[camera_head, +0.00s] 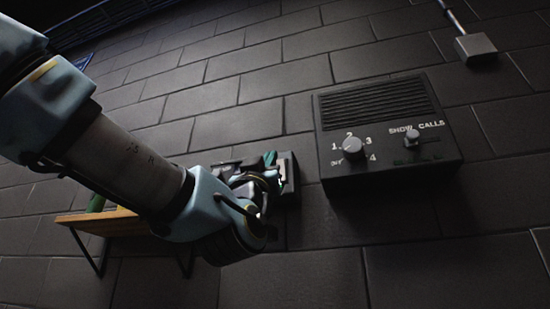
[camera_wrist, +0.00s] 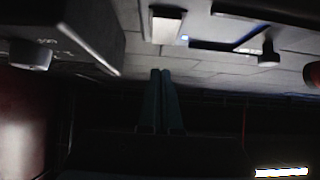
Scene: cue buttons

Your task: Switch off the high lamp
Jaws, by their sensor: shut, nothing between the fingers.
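No lamp can be made out for certain in either view. My gripper (camera_wrist: 161,75) has its two dark teal fingers pressed together and empty in the wrist view. In the head view my arm reaches in from the left, and the gripper is partly hidden by my own wrist. It is in front of a small dark fitting (camera_head: 291,178) on the wall, left of the control box; I cannot tell whether they touch. The dark control box (camera_head: 385,88) has a round knob (camera_head: 349,145) marked with numbers and a small switch (camera_head: 412,137) under "SHOW CALLS".
A wooden shelf (camera_head: 90,222) on dark brackets is at the lower left, partly behind my arm. A grey junction box (camera_head: 476,47) with a conduit is at the upper right. A bright white strip (camera_wrist: 282,171) shows at the wrist view's lower right. The wall below the control box is clear.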

